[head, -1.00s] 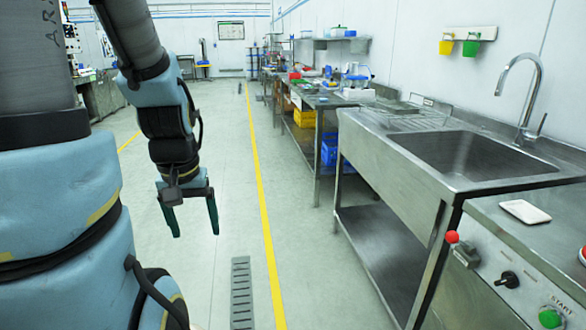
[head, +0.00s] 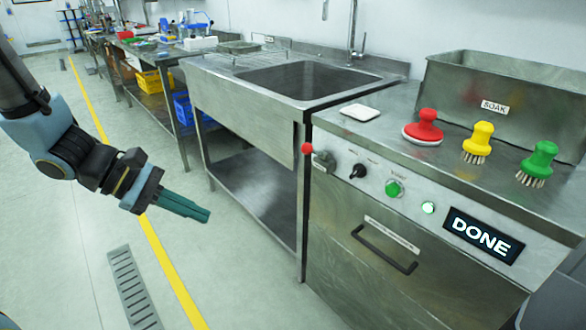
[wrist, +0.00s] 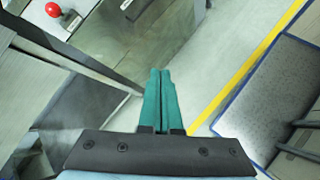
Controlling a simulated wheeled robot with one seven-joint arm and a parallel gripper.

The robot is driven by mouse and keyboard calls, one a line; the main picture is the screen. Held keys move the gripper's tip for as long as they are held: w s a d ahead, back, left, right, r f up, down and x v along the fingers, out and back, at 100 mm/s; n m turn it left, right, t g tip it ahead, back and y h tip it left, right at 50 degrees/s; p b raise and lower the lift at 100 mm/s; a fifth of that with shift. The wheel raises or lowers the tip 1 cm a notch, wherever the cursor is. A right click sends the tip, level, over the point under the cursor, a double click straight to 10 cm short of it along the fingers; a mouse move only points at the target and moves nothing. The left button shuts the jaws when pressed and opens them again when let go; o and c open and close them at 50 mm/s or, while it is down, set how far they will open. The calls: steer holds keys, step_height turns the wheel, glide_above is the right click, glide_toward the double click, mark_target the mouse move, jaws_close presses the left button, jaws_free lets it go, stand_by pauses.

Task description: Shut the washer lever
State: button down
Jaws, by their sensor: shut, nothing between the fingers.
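The washer (head: 410,245) is a steel front with a bar handle, a lit green button and a display reading DONE. Its lever shows as a red ball (head: 306,148) at the panel's left end, beside a small grey block (head: 323,160). The red ball also shows at the top left of the wrist view (wrist: 53,9). My gripper (head: 207,216) is shut and empty, its green fingers together. It hangs over the floor, left of and lower in the picture than the lever, clear of it. In the wrist view the closed fingers (wrist: 160,72) point up the picture.
A steel sink (head: 300,80) with an open lower shelf stands left of the washer. A white dish (head: 360,112), red, yellow and green brushes (head: 424,127) and a SOAK tub (head: 500,85) sit on the worktop. The floor around my gripper is clear.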

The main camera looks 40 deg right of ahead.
steer(key=w+d+f+n+t+h+b, duration=0.2)
steer(key=d+n+h, duration=0.2)
steer(key=d, duration=0.4)
steer(key=w+d+f+n+t+h+b, duration=0.1)
steer(key=w+d+n+h, duration=0.1)
steer(key=d+n, duration=0.3)
steer(key=d+h, duration=0.1)
steer(key=d, duration=0.2)
steer(key=shift+d+f+t+h+b, duration=0.2)
steer(key=shift+f+t+h+b, duration=0.15)
steer(key=shift+t+h+b, duration=0.05)
steer(key=p, duration=0.3)
glide_toward(315, 152)
steer(key=d+f, duration=0.3)
steer(key=shift+w+d+r, duration=0.25)
steer(key=shift+d+r, duration=0.1)
steer(key=shift+d, duration=0.05)
steer(key=shift+w+r, duration=0.1)
steer(key=shift+r, duration=0.05)
